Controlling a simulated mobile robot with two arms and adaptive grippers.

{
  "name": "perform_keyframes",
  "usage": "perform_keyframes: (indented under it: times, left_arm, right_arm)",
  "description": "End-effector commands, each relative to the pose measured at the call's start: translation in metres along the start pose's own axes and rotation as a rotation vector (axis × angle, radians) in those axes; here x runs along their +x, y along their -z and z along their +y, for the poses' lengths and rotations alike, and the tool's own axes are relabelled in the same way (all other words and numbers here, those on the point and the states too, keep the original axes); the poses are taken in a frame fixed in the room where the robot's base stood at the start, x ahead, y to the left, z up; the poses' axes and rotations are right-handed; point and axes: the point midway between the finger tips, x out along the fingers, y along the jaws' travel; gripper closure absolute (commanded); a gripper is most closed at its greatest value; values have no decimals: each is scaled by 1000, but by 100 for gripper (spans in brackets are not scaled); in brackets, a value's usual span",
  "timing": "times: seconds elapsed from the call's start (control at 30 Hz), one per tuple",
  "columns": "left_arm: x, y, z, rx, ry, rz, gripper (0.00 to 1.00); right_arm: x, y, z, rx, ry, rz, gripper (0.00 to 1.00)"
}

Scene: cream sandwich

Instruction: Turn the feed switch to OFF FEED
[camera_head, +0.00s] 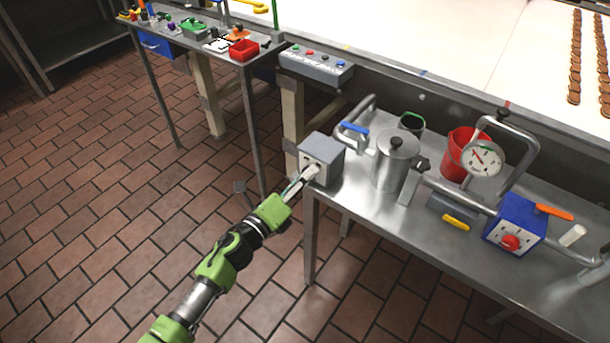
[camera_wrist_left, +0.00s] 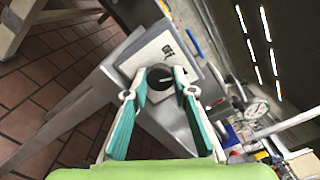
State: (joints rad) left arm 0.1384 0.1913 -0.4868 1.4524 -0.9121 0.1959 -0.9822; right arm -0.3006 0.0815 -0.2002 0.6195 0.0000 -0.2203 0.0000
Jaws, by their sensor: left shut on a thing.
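The feed switch is a grey box (camera_head: 323,151) on the left end of the steel table, with a pale front plate. Its round black knob (camera_wrist_left: 160,76) shows in the left wrist view, with dark lettering on the plate (camera_wrist_left: 162,53) above it, too small and tilted to read surely. My left gripper (camera_head: 308,175) is at the front of the box, and its fingertips (camera_wrist_left: 157,88) are closed on both sides of the knob. In the head view the gripper hides the knob, so its setting cannot be told there. My right gripper is not in view.
A steel pot (camera_head: 394,166), a red bucket (camera_head: 457,150), a dial gauge (camera_head: 482,160) and a blue box with a red knob (camera_head: 517,216) stand right of the switch. A grey button panel (camera_head: 316,68) is behind it. The floor at the left is clear.

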Motion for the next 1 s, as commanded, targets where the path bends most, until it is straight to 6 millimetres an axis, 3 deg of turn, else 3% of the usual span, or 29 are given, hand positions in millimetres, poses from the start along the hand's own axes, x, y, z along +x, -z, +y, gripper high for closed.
perform_keyframes:
  times: [0.7,1.0]
  left_arm:
    - [0,0,-1,-668,-3,0,97]
    - [0,0,0,-869,-2,0,97]
  right_arm:
    - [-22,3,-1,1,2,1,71]
    - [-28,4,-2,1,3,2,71]
